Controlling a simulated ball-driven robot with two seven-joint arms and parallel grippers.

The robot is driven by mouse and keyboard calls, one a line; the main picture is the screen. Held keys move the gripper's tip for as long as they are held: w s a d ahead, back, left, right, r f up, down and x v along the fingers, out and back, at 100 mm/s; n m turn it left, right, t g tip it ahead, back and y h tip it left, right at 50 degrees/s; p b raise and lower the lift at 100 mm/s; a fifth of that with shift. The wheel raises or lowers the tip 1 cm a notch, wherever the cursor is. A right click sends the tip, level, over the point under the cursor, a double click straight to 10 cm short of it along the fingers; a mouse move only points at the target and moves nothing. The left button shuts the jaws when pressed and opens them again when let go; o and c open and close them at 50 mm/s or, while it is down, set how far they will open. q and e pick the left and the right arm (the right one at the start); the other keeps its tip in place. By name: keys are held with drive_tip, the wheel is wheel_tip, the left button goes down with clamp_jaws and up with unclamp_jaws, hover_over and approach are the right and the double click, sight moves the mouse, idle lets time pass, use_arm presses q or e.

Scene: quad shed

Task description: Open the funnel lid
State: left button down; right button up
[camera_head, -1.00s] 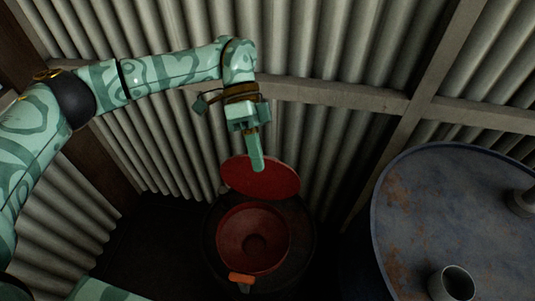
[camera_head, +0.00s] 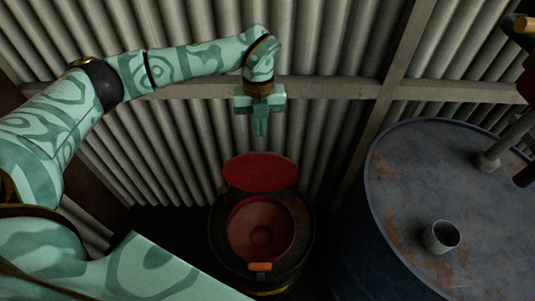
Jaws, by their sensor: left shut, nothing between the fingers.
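The red funnel (camera_head: 258,229) sits on top of a dark drum, with its bowl facing up and a small hole at its middle. Its round red lid (camera_head: 260,172) stands raised at the back of the funnel, tilted up toward the corrugated wall. An orange handle (camera_head: 260,267) is at the funnel's front edge. My left gripper (camera_head: 260,133) is shut and empty, pointing down above the lid and apart from it.
The dark drum (camera_head: 300,240) under the funnel stands close to the corrugated wall (camera_head: 190,150). A large blue rusty drum (camera_head: 410,190) stands at the right, with a metal cup (camera_head: 441,237) and a post (camera_head: 488,160) on it. The space above the funnel bowl is clear.

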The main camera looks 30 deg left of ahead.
sight(261, 155)
use_arm(q)
drive_tip(key=shift+m, duration=0.4)
drive_tip(key=f, duration=0.3)
drive_tip(key=f+b, duration=0.1)
drive_tip(key=f, duration=0.2)
drive_tip(key=f+b, duration=0.1)
drive_tip(key=f, duration=0.3)
drive_tip(key=shift+s+d, duration=0.25)
drive_tip(key=shift+s, duration=0.15)
